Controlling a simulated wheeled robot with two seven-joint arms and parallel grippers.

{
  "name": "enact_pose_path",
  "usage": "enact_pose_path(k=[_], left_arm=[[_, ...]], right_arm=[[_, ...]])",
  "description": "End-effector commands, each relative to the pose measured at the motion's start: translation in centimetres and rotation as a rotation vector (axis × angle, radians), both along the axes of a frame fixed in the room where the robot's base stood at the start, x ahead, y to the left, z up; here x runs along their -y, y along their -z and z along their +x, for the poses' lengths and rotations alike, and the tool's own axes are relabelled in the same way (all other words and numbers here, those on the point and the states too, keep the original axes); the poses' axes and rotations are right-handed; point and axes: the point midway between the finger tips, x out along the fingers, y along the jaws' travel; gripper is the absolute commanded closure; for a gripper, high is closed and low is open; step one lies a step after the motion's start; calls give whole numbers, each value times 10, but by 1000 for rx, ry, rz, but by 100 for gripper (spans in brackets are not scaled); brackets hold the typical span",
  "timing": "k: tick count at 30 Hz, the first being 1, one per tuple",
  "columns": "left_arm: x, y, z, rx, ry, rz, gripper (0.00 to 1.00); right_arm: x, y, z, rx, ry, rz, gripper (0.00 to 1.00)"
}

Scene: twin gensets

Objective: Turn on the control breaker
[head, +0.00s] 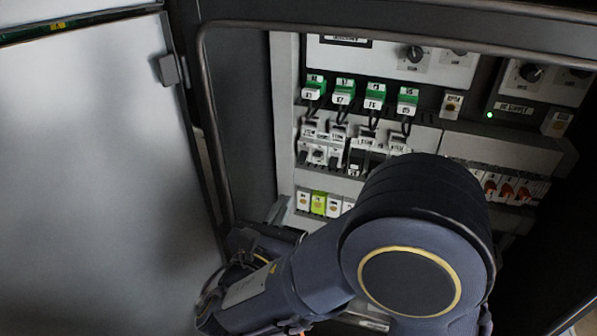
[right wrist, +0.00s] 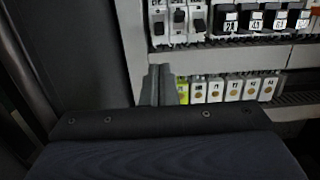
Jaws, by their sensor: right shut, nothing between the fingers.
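A row of small white breakers (head: 320,148) with dark levers is mounted on the rail inside the open cabinet. Several of them also show at the top of the right wrist view (right wrist: 179,20). Their labels are too small to read, so I cannot tell which one is the control breaker. My right gripper (head: 279,208) is shut and empty, low at the left side of the panel. In the right wrist view its closed fingers (right wrist: 159,84) point up, just below the leftmost breakers and beside the terminal blocks.
White and yellow-green terminal blocks (head: 318,203) sit below the breakers. Green relay modules (head: 344,90) are above, with black wires hanging down. Breakers with orange levers (head: 506,188) are at the right. The open grey door (head: 100,170) stands at the left, close to my arm.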

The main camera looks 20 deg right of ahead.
Motion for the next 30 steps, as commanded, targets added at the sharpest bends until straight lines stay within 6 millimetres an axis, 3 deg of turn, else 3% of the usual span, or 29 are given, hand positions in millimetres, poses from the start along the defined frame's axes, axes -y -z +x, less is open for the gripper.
enact_pose_path(k=[6,13,30], left_arm=[[0,-3,0,0,0,0,30],[0,-5,0,0,0,0,30],[0,-6,0,0,0,0,30]], right_arm=[[29,-6,40,0,6,0,100],[47,-9,69,0,3,0,100],[54,-10,80,-2,0,1,100]])
